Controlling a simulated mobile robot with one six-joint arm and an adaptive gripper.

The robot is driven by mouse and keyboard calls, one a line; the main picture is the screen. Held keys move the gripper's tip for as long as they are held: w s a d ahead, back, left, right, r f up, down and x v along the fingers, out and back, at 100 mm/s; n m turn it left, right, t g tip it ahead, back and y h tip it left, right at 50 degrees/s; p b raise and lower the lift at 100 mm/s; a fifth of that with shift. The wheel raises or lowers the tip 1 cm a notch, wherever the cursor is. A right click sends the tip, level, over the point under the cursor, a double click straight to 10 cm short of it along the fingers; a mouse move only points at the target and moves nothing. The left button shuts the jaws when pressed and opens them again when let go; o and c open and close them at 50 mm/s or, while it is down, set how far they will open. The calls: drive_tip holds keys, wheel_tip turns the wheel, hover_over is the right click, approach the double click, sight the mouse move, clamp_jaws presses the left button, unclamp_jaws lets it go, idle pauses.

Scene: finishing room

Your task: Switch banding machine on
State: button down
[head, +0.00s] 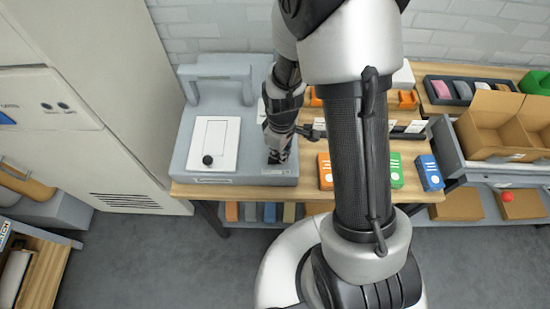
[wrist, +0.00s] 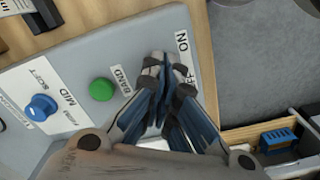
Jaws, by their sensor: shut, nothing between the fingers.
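The banding machine (head: 182,160) is a grey unit on the wooden bench, with a white plate and a dark knob on top. In the wrist view its grey panel (wrist: 115,58) carries a blue knob (wrist: 41,107) marked MID and SOFT, a green button (wrist: 102,89) labelled BAND, and an ON/OFF label (wrist: 184,50). My gripper (head: 277,158) is shut and empty at the machine's front right. In the wrist view my gripper (wrist: 158,62) is beside the ON/OFF label. The fingers hide whatever switch is there; contact and its position cannot be told.
Orange, green and blue boxes (head: 430,172) stand on the bench to the right, partly behind my arm. A cardboard box (head: 485,140) and a dark tray of coloured pieces (head: 440,91) are further right. A pale cabinet (head: 110,130) stands close on the left.

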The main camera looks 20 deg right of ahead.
drive_tip(key=shift+f+b, duration=0.35)
drive_tip(key=shift+f, duration=0.15)
drive_tip(key=shift+r+p, duration=2.7)
drive_tip(key=shift+r, duration=0.85)
drive_tip(key=shift+r, duration=0.15)
drive_tip(key=s+r+m+t+b, duration=0.2)
drive_tip(key=s+r+m+b, duration=0.15)
drive_tip(key=r, duration=0.55)
drive_tip(key=s+r+m+t+b, duration=0.15)
drive_tip(key=s+r, duration=0.25)
drive_tip(key=r, duration=0.5)
drive_tip(key=s+r+m+t+b, duration=0.1)
drive_tip(key=s+r+m, duration=0.1)
drive_tip(key=s, duration=0.5)
drive_tip(key=shift+s+r+m+b, duration=0.3)
drive_tip(key=shift+m+b, duration=0.05)
drive_tip(key=shift+m, duration=0.35)
drive_tip(key=c, duration=2.4)
unclamp_jaws()
